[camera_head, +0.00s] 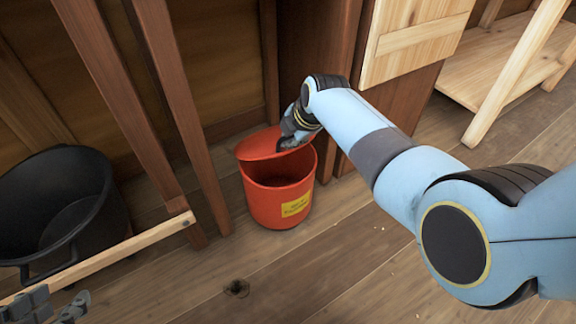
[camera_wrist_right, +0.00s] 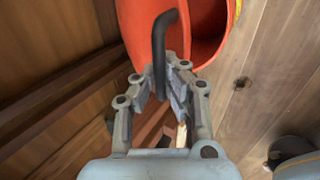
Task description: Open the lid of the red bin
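The red bin (camera_head: 275,205) stands on the plank floor in the head view, a yellow label on its front. Its red lid (camera_head: 262,146) is raised and tilted at the back, and the dark inside shows. In the right wrist view the lid (camera_wrist_right: 140,25) is at the left of the bin's opening (camera_wrist_right: 207,48). My right gripper (camera_head: 292,135) is at the lid; in the wrist view its fingers (camera_wrist_right: 164,80) close around the lid's black handle (camera_wrist_right: 160,45). My left gripper (camera_head: 55,306) is open and empty at the bottom left, away from the bin.
A black tub (camera_head: 60,205) stands at the left, with a light wooden bar (camera_head: 120,247) in front of it. Dark wooden posts (camera_head: 175,100) rise left of the bin. A pale wooden bench (camera_head: 510,65) is at the upper right. The floor in front of the bin is clear.

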